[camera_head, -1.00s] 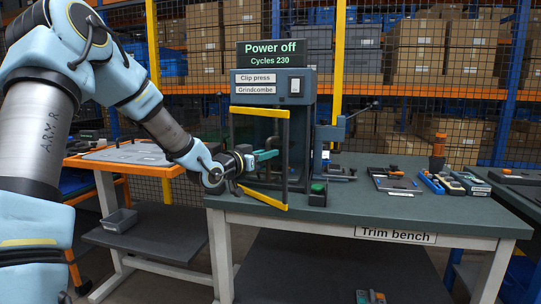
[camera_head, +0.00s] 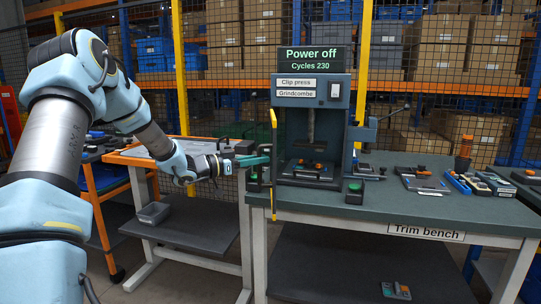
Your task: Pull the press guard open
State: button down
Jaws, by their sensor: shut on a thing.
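The clip press (camera_head: 343,128) stands on the trim bench (camera_head: 420,215), with its sign reading "Power off" and "Cycles 230". Its yellow-framed guard (camera_head: 273,150) is swung out to the left side and shows almost edge-on. The press front is uncovered, and the dark bed with small orange parts (camera_head: 308,168) is in plain view. My gripper (camera_head: 262,160), with teal fingers, is at the guard's left, shut on its dark handle. The handle is mostly hidden by the fingers and the guard frame.
A green button box (camera_head: 355,190) sits at the bench front. Trays and tools (camera_head: 425,184) lie to the right. Mesh fence and racks are behind.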

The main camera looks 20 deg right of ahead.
jog(key=w+a+m+g, duration=0.3)
jog(key=w+a+g, duration=0.2)
jog(key=w+a, duration=0.2)
jog(key=shift+w+p, duration=0.2)
jog(key=shift+p, duration=0.15)
jog(key=shift+r, duration=0.1)
jog(key=c, duration=0.8)
grip_release()
